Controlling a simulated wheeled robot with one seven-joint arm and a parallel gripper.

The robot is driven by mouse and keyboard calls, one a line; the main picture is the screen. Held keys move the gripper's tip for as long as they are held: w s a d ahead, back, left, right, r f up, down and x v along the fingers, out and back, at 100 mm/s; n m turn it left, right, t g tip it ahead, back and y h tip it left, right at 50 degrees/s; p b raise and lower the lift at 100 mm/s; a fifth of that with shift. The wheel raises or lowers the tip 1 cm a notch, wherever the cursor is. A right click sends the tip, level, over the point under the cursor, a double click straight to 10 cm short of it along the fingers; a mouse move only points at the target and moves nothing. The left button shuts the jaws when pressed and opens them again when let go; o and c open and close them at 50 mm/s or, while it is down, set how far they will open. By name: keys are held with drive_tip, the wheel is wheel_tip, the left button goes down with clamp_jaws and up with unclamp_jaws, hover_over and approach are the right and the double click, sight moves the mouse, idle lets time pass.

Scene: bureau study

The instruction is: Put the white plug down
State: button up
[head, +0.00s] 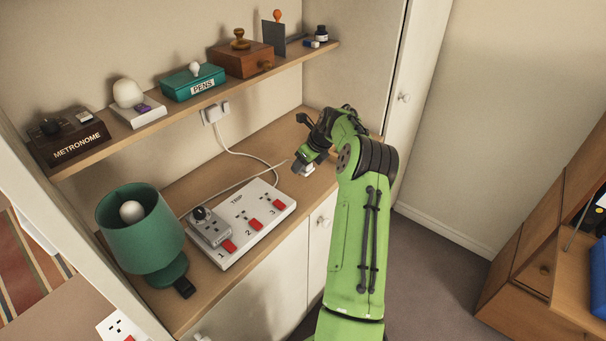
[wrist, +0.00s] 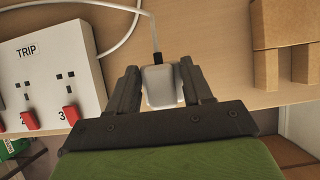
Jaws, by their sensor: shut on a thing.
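The white plug (wrist: 162,88) is between the two fingers of my gripper (wrist: 160,90) in the wrist view, with its cable running up from it. My gripper is shut on it. In the head view my gripper (head: 305,168) is over the right part of the desk, and the white plug (head: 306,170) shows small below the green wrist. The wooden desk top (head: 290,135) lies beneath. I cannot tell whether the plug touches the desk. The white power strip (head: 262,190), marked TRIP, lies to the left of the plug.
A grey plug-in unit (head: 211,230) sits in the strip's first socket. A green lamp (head: 143,235) stands at the desk's left end. A shelf (head: 180,115) with several objects runs above. In the wrist view a wooden object (wrist: 280,45) is at right.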

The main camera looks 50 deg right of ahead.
sight(303, 170)
drive_tip(key=shift+w+f, duration=0.1)
drive_tip(key=shift+f, duration=1.45)
drive_tip(key=shift+f, duration=0.15)
drive_tip(key=o, duration=1.2)
drive_tip(key=shift+c, duration=0.2)
